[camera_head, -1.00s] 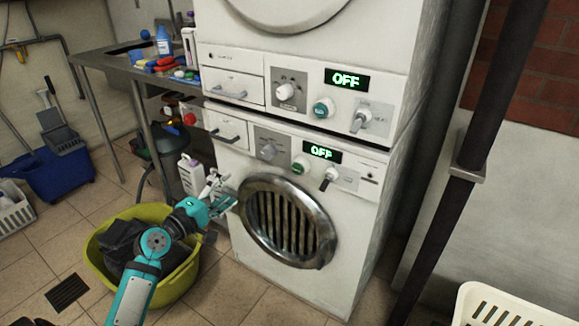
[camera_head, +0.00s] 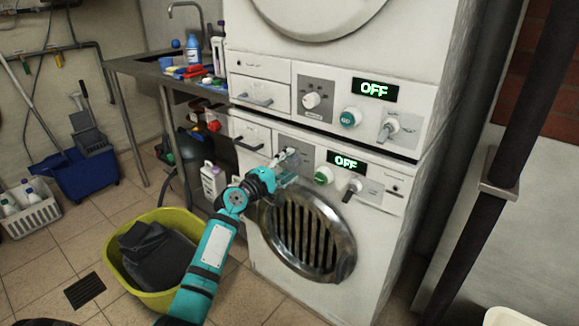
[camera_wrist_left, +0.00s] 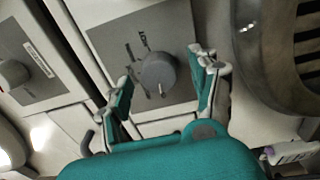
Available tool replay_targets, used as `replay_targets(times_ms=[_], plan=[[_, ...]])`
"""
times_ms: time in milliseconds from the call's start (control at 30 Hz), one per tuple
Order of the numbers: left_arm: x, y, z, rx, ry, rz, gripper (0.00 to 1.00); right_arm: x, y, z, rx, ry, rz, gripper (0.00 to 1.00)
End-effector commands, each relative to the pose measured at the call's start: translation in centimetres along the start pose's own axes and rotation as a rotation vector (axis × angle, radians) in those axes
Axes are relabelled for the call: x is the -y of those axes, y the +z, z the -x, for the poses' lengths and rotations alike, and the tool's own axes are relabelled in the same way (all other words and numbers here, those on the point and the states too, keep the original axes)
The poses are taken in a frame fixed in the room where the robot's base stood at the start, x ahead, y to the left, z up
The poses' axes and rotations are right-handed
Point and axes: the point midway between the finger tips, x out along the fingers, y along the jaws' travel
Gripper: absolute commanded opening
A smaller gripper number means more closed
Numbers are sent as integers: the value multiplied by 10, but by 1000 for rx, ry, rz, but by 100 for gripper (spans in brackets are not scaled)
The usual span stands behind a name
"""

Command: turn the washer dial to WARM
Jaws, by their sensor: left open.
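The lower machine (camera_head: 262,219) has a grey dial on a grey panel. In the wrist view the dial (camera_wrist_left: 158,72) is round, with a pale mark toward the picture's bottom and labels too blurred to read. My left gripper (camera_head: 288,160) is at this panel and mostly hides the dial in the head view. In the wrist view its fingers (camera_wrist_left: 163,70) are open, one on each side of the dial; contact cannot be told. The lower display (camera_head: 346,162) reads OFF. My right gripper is out of view.
The upper machine (camera_head: 268,68) has its own dial (camera_head: 311,100) and an OFF display (camera_head: 374,90). The lower round door (camera_head: 346,258) is below my gripper. A yellow basin (camera_head: 118,262) with dark cloth stands on the floor, left of my arm. A dark pole (camera_head: 470,215) stands right.

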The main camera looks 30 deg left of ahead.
Motion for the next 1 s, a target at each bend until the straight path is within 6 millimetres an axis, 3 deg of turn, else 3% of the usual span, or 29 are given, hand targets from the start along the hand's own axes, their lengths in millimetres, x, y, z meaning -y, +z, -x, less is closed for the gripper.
replay_targets(times_ms=[133, 433, 833, 1000], plan=[[0, 0, -11, 1, 0, 0, 62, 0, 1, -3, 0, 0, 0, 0], [0, 0, -12, 0, 0, -1, 62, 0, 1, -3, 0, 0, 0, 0], [0, 0, -12, 0, 0, -1, 10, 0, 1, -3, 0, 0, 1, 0], [0, 0, -12, 0, -1, -6, 7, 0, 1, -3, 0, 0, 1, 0]])
